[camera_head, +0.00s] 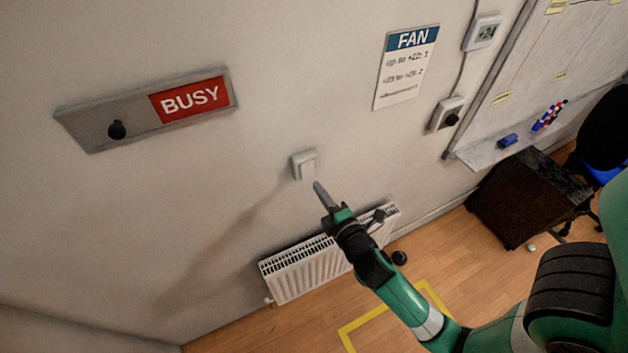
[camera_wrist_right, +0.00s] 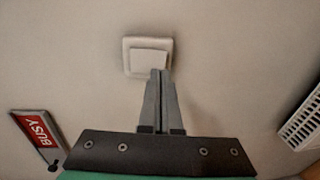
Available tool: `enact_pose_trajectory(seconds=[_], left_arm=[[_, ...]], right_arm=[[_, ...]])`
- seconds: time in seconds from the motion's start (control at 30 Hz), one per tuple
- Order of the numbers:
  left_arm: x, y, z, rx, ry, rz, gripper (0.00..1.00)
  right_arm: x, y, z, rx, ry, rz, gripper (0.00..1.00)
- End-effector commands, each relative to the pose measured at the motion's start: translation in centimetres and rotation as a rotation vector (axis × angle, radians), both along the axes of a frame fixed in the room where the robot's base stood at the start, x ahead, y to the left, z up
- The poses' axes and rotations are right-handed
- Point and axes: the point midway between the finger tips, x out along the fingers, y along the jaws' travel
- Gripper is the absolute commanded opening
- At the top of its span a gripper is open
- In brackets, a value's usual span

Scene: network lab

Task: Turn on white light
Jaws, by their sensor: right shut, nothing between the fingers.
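A white light switch (camera_head: 304,164) is fixed to the wall above the radiator. In the right wrist view the switch (camera_wrist_right: 148,56) shows as a square frame with a rocker plate, and my fingertips overlap its lower edge. My right gripper (camera_head: 317,185) is shut and empty, with its tips just below and right of the switch in the head view. Whether the tips touch the switch I cannot tell. My left gripper is not in view.
A BUSY sign (camera_head: 190,99) with a black knob is on the wall at left. A FAN notice (camera_head: 406,68), a thermostat (camera_head: 483,32) and a knob box (camera_head: 447,114) are at right. A white radiator (camera_head: 325,260) is below the switch. A dark cabinet (camera_head: 525,195) stands at right.

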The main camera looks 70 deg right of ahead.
Motion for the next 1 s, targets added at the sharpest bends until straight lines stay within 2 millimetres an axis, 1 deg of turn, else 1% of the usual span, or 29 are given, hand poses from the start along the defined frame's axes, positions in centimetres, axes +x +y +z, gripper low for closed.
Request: enact_pose_trajectory(seconds=[0.03, 0.13, 0.3, 0.67, 0.77, 0.8, 0.83, 1.0], left_arm=[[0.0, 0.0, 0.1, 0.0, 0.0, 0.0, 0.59], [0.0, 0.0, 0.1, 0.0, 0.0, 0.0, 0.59], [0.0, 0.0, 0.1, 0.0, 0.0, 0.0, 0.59], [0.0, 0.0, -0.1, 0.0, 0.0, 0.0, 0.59], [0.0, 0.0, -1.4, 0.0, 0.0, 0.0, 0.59], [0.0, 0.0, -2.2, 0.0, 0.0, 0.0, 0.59], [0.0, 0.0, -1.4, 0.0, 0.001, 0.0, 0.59], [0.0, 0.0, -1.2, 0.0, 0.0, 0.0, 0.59]], right_arm=[[0.7, -0.7, 0.0, -0.001, -0.001, -0.003, 0.0], [1.8, -1.5, -0.3, 0.0, 0.0, -0.001, 0.0], [2.6, -2.2, -0.4, 0.001, -0.001, 0.001, 0.0], [2.7, -2.3, -0.6, -0.002, -0.002, 0.001, 0.0], [2.9, -2.5, -1.2, -0.019, -0.02, 0.0, 0.0], [3.0, -2.6, -1.5, -0.03, -0.033, -0.001, 0.0], [3.0, -2.5, -0.7, -0.028, -0.031, 0.0, 0.0], [2.9, -2.5, -0.6, -0.027, -0.029, 0.0, 0.0]])
